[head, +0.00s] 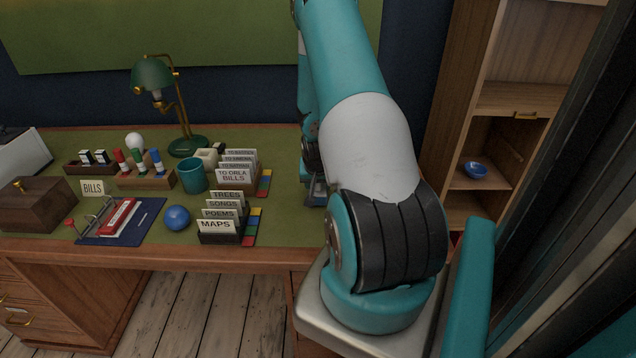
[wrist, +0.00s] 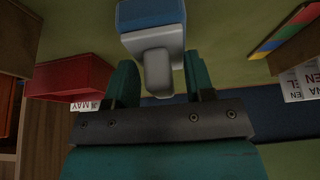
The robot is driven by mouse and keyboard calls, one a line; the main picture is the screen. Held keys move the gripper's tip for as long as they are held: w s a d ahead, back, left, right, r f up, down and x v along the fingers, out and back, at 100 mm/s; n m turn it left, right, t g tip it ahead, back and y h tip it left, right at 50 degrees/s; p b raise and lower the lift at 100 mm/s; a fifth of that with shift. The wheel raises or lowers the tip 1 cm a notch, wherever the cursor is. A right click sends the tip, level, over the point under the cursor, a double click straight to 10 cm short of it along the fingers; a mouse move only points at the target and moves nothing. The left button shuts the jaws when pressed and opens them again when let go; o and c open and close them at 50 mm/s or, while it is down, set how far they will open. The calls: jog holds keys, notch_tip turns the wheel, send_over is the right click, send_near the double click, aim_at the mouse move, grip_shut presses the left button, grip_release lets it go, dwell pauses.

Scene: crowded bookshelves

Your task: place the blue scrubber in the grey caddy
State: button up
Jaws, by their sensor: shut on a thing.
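The blue scrubber (wrist: 151,14) is at the top middle of the wrist view, a blue block on a light grey handle. My gripper (wrist: 160,78) has its two teal fingers on either side of the grey handle and is shut on it. The blue part sticks out beyond the fingertips. In the head view my arm hides most of the gripper, and I cannot make out the scrubber clearly there. I cannot make out a grey caddy in either view.
The green-topped desk (head: 270,215) holds card files (head: 219,225), a teal cup (head: 194,176), a blue ball (head: 177,217) and a lamp (head: 152,75). A wooden shelf at right holds a blue bowl (head: 475,170). A red box (wrist: 70,78) is left in the wrist view.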

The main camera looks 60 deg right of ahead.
jog(key=shift+f, duration=0.25)
jog(key=shift+f, duration=0.2)
jog(key=o, duration=1.2)
jog(key=shift+r, duration=0.1)
jog(key=shift+r, duration=0.1)
